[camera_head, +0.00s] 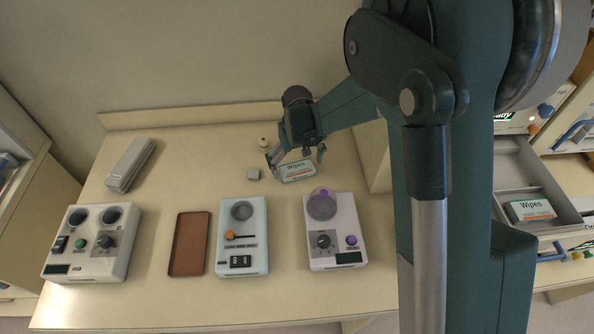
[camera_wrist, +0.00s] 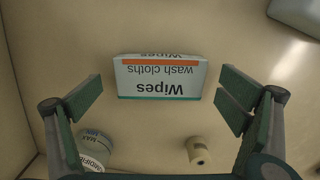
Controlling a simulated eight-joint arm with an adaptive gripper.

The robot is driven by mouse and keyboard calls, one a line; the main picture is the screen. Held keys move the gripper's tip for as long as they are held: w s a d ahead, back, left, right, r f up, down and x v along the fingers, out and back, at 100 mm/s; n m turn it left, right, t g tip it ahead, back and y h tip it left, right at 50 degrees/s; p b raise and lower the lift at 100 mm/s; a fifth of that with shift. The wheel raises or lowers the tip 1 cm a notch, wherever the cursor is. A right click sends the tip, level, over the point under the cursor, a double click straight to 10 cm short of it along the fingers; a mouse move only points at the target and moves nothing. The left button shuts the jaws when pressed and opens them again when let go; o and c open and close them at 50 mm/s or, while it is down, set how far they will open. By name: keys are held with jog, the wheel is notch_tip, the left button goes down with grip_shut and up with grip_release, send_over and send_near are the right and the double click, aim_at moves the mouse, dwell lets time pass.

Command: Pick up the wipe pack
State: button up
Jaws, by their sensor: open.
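A white wipe pack (camera_head: 297,171) with a green edge and an orange stripe lies on the table under my gripper (camera_head: 297,160). In the wrist view the wipe pack (camera_wrist: 160,78) appears upside down, its label reading "Wipes wash cloths". My open gripper (camera_wrist: 162,92) has one finger to each side of the pack, with a gap on both sides. Nothing is held. A second pack marked "Wipes" (camera_head: 530,210) lies in an open drawer at the right.
Nearer stand a device with a purple knob (camera_head: 337,230), a pale blue device (camera_head: 241,236), a brown tray (camera_head: 189,244) and a larger two-well device (camera_head: 92,243).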

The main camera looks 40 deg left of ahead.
jog(key=shift+f, duration=0.4)
jog(key=c, duration=1)
